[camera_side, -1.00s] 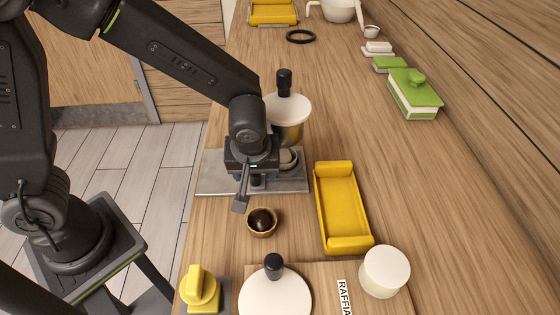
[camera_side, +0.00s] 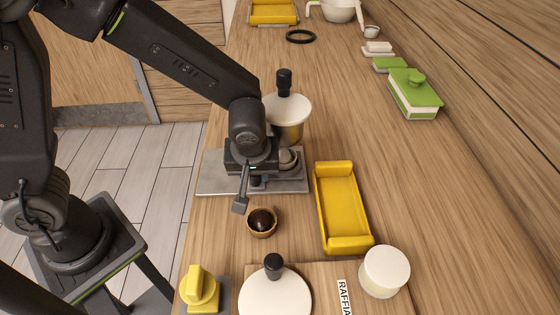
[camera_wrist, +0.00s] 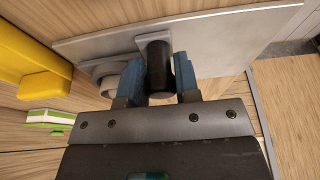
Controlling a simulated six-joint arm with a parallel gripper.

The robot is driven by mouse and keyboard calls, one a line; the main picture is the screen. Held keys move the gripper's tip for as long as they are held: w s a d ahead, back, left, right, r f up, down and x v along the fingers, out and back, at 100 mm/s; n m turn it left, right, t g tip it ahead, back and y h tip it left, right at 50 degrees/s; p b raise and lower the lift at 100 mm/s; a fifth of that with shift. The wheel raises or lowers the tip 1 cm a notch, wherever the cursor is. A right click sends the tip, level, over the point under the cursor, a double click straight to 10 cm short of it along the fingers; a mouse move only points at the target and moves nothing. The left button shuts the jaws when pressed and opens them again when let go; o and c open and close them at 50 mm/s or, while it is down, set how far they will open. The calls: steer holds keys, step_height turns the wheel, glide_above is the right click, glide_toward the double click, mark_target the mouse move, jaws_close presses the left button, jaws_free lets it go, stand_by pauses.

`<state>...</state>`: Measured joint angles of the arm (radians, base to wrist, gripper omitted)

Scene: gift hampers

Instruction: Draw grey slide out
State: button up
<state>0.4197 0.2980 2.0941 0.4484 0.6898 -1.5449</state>
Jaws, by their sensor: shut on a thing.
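A flat grey plate (camera_side: 214,178) lies on the wooden counter beneath my gripper, and it also shows in the wrist view (camera_wrist: 225,40). A dark upright cylinder (camera_wrist: 158,62), which looks like a handle, stands at the plate. My gripper (camera_wrist: 159,74) is shut on this cylinder, with one blue finger on each side of it. In the side view my gripper (camera_side: 258,181) points down over the plate and its wrist hides much of the middle. A round grey part (camera_wrist: 108,74) sits beside the cylinder. Whether the handle belongs to the plate or to a separate slide, I cannot tell.
A white-lidded vessel with a black knob (camera_side: 288,107) stands close behind my gripper. A small bowl with a dark ball (camera_side: 262,222) is just in front. A yellow tray (camera_side: 342,205) lies to the right. A white-topped lid (camera_side: 275,295) and yellow piece (camera_side: 200,288) are nearer.

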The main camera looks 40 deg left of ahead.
steer(key=shift+s+a, duration=3.65)
steer(key=shift+a, duration=0.05)
steer(key=o, duration=0.8)
steer(key=shift+r, duration=0.15)
step_height(320, 180, up, 7)
steer(key=shift+f, duration=0.1)
steer(key=v, duration=1.4)
steer(key=s+a+f+m+t, duration=0.1)
steer(key=m, duration=0.2)
steer(key=a+f+m+t+h, duration=0.1)
steer(key=a+m, duration=0.1)
steer(key=m, duration=0.1)
steer(key=s+a+f+m+t+h, duration=0.1)
steer(key=a+m, duration=0.1)
steer(key=m, duration=0.1)
steer(key=shift+s+f, duration=0.3)
steer(key=shift+f, duration=0.05)
